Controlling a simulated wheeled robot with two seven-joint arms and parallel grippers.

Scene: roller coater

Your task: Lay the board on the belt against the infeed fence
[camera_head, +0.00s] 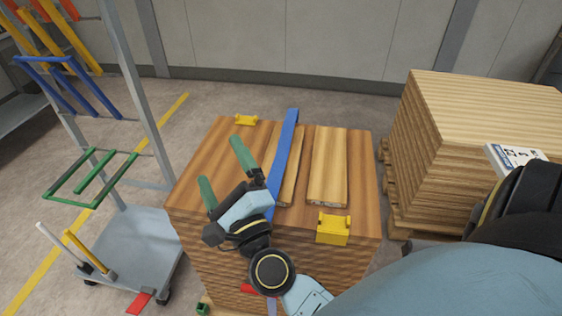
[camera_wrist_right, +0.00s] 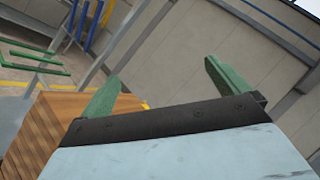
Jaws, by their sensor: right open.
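Two light wooden boards lie flat on a brown wooden stack (camera_head: 359,185): a wider board (camera_head: 328,165) on the right and a narrower board (camera_head: 291,180) beside it, partly hidden by a long blue bar (camera_head: 291,133). I cannot tell which one the task means. My right gripper (camera_head: 219,159), with green fingers, is open and empty over the left part of the stack, left of the blue bar and apart from both boards. In the right wrist view its fingers (camera_wrist_right: 163,70) are spread with nothing between them. My left gripper, the belt and the infeed fence are not in view.
Yellow blocks sit at the stack's back (camera_head: 246,120) and front (camera_head: 333,229) edges. A metal rack (camera_head: 138,245) with coloured bars stands left. A pale board pile (camera_head: 480,105) on a pallet stands right, with a white printed item (camera_head: 512,157) near it. Floor behind the stack is clear.

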